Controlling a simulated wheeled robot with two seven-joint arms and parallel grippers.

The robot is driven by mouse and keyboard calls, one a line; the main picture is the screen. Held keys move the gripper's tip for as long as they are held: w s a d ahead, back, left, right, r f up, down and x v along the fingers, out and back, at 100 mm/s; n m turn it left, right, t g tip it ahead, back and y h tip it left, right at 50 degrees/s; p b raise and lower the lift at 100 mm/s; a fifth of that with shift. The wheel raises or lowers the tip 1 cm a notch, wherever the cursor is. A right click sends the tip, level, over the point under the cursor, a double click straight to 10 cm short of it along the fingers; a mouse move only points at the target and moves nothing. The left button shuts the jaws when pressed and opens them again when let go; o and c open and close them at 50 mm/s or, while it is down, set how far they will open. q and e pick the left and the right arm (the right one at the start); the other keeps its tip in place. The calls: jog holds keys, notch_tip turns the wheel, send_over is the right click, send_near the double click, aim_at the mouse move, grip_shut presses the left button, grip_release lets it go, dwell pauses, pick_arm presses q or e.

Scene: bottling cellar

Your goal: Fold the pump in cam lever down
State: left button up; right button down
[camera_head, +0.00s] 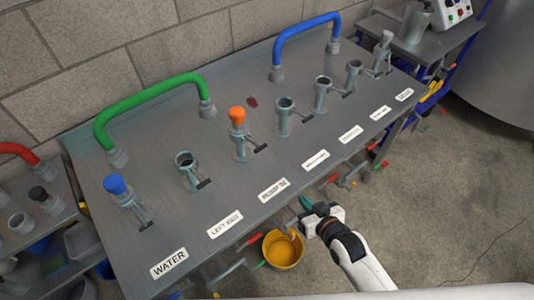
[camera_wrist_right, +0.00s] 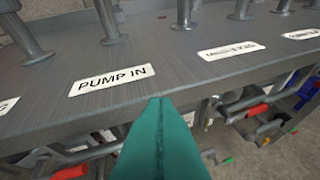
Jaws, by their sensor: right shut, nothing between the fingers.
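The PUMP IN label (camera_wrist_right: 112,79) is on the bench front edge in the right wrist view, and it also shows in the head view (camera_head: 273,189). Behind it in the head view stands a grey port with an orange cap (camera_head: 237,115). A cam lever with a dark end (camera_head: 260,147) sticks out from that port toward the right. My right gripper (camera_head: 306,203) is just off the bench's front edge, apart from the lever. Its teal fingers (camera_wrist_right: 160,100) are shut and empty, below and right of the label. My left gripper is not in view.
Similar ports with levers line the grey bench (camera_head: 215,200), one with a blue cap (camera_head: 115,184). A green hose (camera_head: 150,97) and a blue hose (camera_head: 305,29) arch behind them. A yellow bucket (camera_head: 284,254) and red-handled valves (camera_wrist_right: 257,110) are below the front edge.

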jog(key=w+a+r+n+t+y, duration=0.1)
jog(key=a+r+t+y, duration=0.15)
jog(key=r, duration=0.55)
jog(key=w+a+r+t+y, duration=0.1)
jog(key=a+r+t+y, duration=0.15)
jog(key=r, duration=0.55)
jog(key=r+p, duration=0.2)
send_over(253, 144)
jog(key=s+d, duration=0.2)
jog(key=d, duration=0.1)
jog(key=f, duration=0.2)
jog(key=s+f, duration=0.1)
jog(key=f, duration=0.1)
jog(key=shift+s+d+f, duration=0.1)
jog(key=shift+s+f, duration=0.05)
jog(key=shift+f, duration=0.1)
